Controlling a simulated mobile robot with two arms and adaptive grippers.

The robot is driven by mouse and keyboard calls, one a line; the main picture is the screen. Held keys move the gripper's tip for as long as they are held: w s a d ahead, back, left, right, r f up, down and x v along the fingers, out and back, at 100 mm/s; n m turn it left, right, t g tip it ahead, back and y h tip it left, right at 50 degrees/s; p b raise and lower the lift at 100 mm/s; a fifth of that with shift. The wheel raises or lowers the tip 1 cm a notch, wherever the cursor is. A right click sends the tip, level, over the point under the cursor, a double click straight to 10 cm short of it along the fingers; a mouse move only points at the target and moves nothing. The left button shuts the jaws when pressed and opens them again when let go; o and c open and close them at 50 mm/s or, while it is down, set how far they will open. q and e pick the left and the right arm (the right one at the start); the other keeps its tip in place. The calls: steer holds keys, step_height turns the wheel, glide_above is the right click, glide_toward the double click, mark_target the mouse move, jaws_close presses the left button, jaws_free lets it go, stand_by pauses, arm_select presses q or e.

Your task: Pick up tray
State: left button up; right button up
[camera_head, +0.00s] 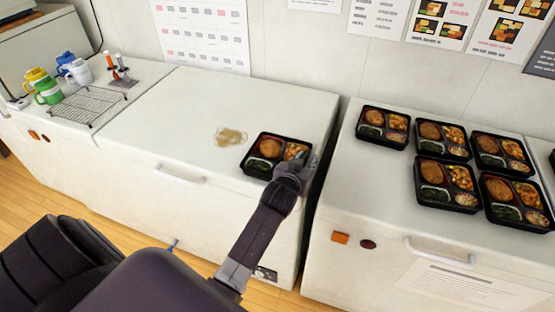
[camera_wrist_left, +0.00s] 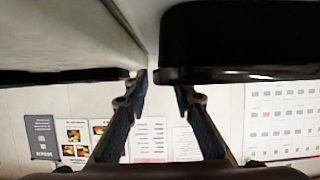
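A black bento tray (camera_head: 247,168) with food in its compartments lies on the white middle freezer, near its right front edge. My left gripper (camera_head: 301,160) is at the tray's right side, by the gap between the freezers. In the left wrist view, which is upside down, the two fingers (camera_wrist_left: 163,92) stand apart with nothing seen clamped between them. The dark tray (camera_wrist_left: 240,45) fills the upper right there, its rim close to one fingertip. Whether that finger touches the rim cannot be told. My right gripper is in neither view.
Several filled bento trays (camera_head: 447,212) stand on the right freezer (camera_head: 375,195). A tan patch (camera_head: 230,137) lies on the middle freezer (camera_head: 160,120), left of the tray. Coloured cups (camera_head: 47,92) and a wire rack (camera_head: 88,106) are at far left. Freezer space left of the patch is clear.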

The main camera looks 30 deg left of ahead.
arm_select(q)
jaws_close()
stand_by(0.3)
steer(key=shift+w, duration=0.1)
